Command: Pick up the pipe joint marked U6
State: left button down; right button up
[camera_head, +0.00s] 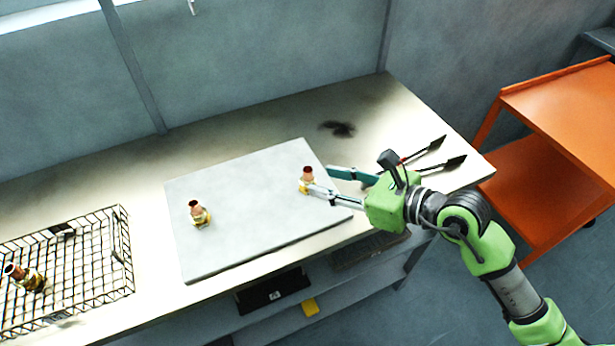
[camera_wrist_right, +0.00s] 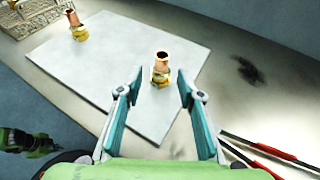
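Several copper-and-brass pipe joints are in view; no U6 mark can be read on any. One pipe joint (camera_head: 307,178) stands upright on the grey board (camera_head: 245,240), near its right side. In the right wrist view it (camera_wrist_right: 161,68) appears centred between and just beyond my fingertips. My right gripper (camera_head: 322,181) is open, with teal fingers (camera_wrist_right: 160,92) apart and nothing held; contact cannot be told. A second joint (camera_head: 199,214) stands on the board's left part, also seen in the right wrist view (camera_wrist_right: 76,27). My left gripper is not seen in the head view.
A black wire mesh basket (camera_head: 100,262) at the left holds another joint (camera_head: 30,280), tilted. Two dark-tipped tools (camera_head: 440,162) with red showing on one lie right of the board. A dark stain (camera_head: 338,128) marks the bench behind. An orange cart (camera_head: 560,110) stands at the right.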

aim_at(312, 177)
jog(key=shift+w+a+f, duration=0.25)
jog(key=shift+w+a, duration=0.1)
jog(key=shift+a, duration=0.2)
jog(key=shift+w+a, duration=0.25)
jog(key=p+x, duration=0.1)
jog(key=x, duration=0.2)
jog(key=shift+w+a+f+p, duration=0.15)
jog(key=shift+w+p, duration=0.1)
jog(key=shift+p, duration=0.15)
jog(key=shift+w+a+f, duration=0.25)
jog(key=shift+a, duration=0.15)
jog(key=shift+d, duration=0.1)
grip_shut()
